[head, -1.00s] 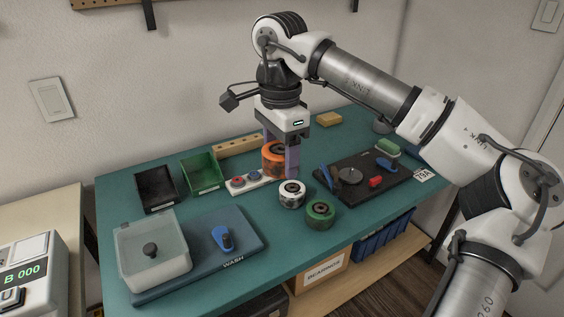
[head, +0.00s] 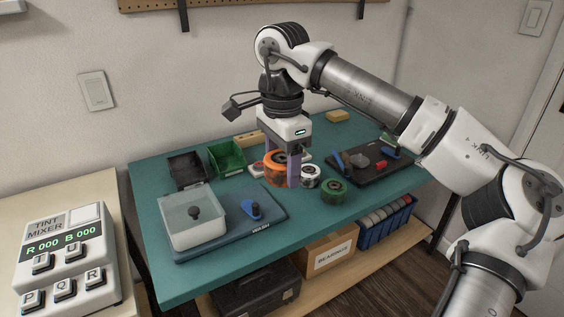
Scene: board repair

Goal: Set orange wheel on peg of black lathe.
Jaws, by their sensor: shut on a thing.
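My gripper (head: 294,179) is shut on the orange wheel (head: 274,170). It points straight down over the middle of the green table, left of the white wheel (head: 309,177). I cannot tell whether the orange wheel touches the table. The black lathe (head: 375,170) is a dark plate to the right, with a blue lever (head: 337,164), a grey disc (head: 358,160) and a red part (head: 380,164) on it. I cannot make out its peg clearly.
To the left are a blue wash board (head: 216,246) with a translucent tub (head: 186,233) and a blue-handled tool (head: 251,209). Black (head: 187,167) and green (head: 226,155) bins stand behind. A tint mixer (head: 65,260) is far left.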

